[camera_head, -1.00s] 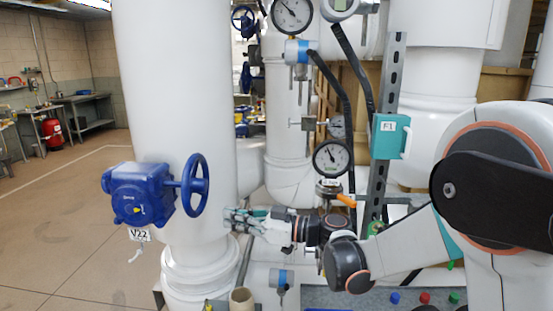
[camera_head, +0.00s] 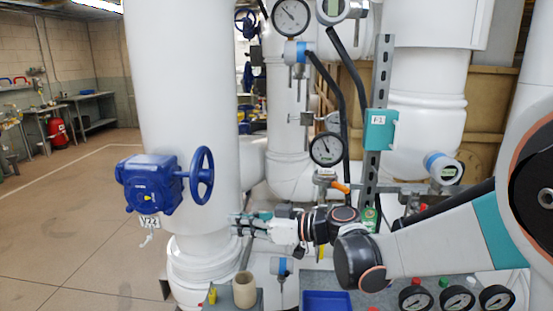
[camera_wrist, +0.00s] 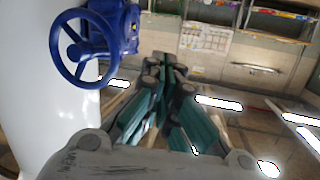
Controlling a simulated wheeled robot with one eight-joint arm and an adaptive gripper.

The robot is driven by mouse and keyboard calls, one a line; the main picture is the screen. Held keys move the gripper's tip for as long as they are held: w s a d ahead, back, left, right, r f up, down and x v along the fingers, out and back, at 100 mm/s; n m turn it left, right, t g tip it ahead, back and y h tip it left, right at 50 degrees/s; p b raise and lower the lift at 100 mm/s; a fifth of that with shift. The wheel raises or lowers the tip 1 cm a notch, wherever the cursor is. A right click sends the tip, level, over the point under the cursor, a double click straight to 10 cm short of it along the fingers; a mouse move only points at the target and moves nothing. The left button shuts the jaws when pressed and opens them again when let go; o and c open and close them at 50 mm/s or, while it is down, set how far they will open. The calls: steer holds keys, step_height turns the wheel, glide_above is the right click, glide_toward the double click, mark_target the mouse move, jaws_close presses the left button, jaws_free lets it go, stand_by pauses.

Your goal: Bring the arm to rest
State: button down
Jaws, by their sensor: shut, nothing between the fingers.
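My gripper (camera_head: 242,222) is low in the head view, beside the white pipe, pointing left. Its fingers are closed together and hold nothing. In the wrist view my gripper (camera_wrist: 166,62) shows its teal and dark fingers meeting at the tips. My arm reaches in from the right edge, roughly level, with its wrist near the middle of the head view.
A blue valve with a handwheel (camera_head: 202,173), tagged V22, is left of my gripper; the handwheel also shows in the wrist view (camera_wrist: 80,50). A thick white pipe (camera_head: 185,70) stands there. Gauges (camera_head: 326,149) are above my arm. A blue tray (camera_head: 326,301) lies below. Floor at left is clear.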

steer(key=s+d+f+m+t+h, duration=0.1)
steer(key=s+d+f+m+h, duration=0.2)
steer(key=s+d+m+h, duration=0.3)
steer(key=s+d+f+m+t+h, duration=0.1)
steer(key=s+d+f+m+h, duration=0.2)
steer(key=s+d, duration=1.4)
steer(key=d+m+h, duration=0.4)
steer(key=d+h, duration=0.1)
steer(key=h, duration=0.1)
steer(key=shift+s+d+f, duration=0.3)
steer(key=shift+d, duration=0.05)
